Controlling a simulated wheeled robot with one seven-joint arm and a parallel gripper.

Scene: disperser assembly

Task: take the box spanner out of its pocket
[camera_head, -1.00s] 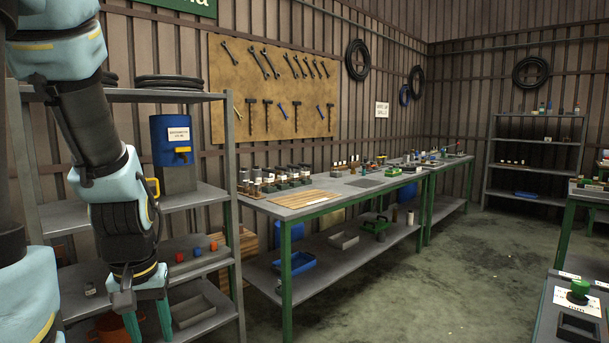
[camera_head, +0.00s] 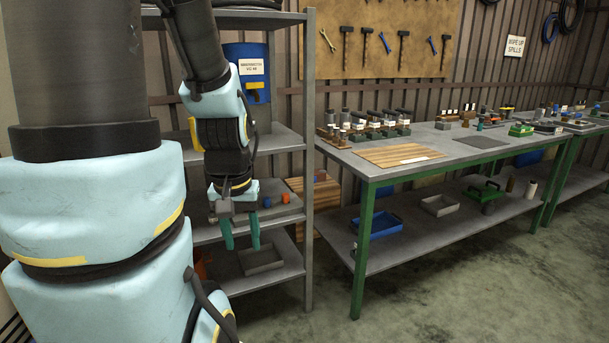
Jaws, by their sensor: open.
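My gripper (camera_head: 241,243) hangs pointing down at the left, in front of the grey shelf rack, with its two green fingers apart and nothing between them. I cannot make out the box spanner or its pocket at this distance. Several small tools and parts stand in holders (camera_head: 365,130) on the left end of the long workbench (camera_head: 470,145), to the right of my gripper and well apart from it.
The shelf rack (camera_head: 309,150) stands close behind my gripper, with a blue drum (camera_head: 262,90) and a grey tray (camera_head: 262,260). A wooden board (camera_head: 398,155) and a dark mat (camera_head: 480,142) lie on the workbench. The floor (camera_head: 440,290) in front is clear.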

